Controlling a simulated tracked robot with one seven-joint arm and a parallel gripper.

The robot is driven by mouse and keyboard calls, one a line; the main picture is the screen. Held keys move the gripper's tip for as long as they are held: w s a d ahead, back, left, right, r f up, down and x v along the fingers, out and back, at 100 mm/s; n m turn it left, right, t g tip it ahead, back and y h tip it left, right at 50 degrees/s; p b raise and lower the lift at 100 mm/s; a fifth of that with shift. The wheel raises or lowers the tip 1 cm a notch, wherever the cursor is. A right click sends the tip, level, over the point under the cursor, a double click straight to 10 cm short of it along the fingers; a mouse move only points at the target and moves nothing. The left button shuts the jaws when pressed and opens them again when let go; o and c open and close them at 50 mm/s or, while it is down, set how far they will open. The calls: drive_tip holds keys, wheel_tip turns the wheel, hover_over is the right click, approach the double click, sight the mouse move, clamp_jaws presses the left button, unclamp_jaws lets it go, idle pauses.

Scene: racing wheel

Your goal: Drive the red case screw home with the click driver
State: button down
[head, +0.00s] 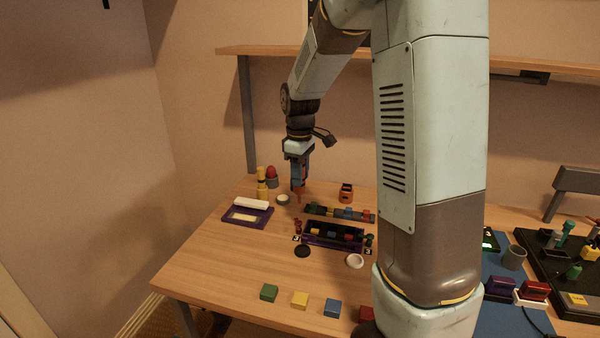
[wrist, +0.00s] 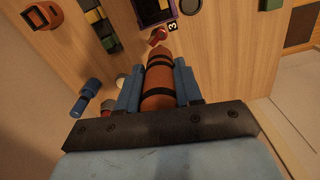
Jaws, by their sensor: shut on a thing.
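My gripper (head: 298,178) is shut on the orange click driver (head: 299,193), which points down above the table behind the dark case (head: 318,243). In the wrist view the driver (wrist: 158,80) has black bands and sits between the two blue fingers. A red screw (wrist: 157,36) shows past the driver's front end, close to the corner of the purple-edged case (wrist: 172,13) and a label marked 3. In the head view red screw-like pieces (head: 298,226) stand at the case's left end. I cannot tell whether the tip touches anything; it appears apart from the screw.
A rack of coloured blocks (head: 313,212) and an orange holder (head: 346,194) stand behind the case. Yellow posts (head: 262,182) and a purple-based box (head: 240,216) are at left. A black disc (head: 302,251) and white ring (head: 355,261) lie in front.

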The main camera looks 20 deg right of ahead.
sight(300, 193)
drive_tip(key=shift+a, duration=0.1)
drive_tip(key=shift+f, duration=3.05)
drive_tip(key=shift+f, duration=0.35)
drive_tip(key=shift+s+f, duration=0.25)
idle(2.2)
drive_tip(key=shift+r, duration=0.15)
drive_tip(key=shift+w+r, duration=0.2)
drive_tip(key=shift+r, duration=2.8)
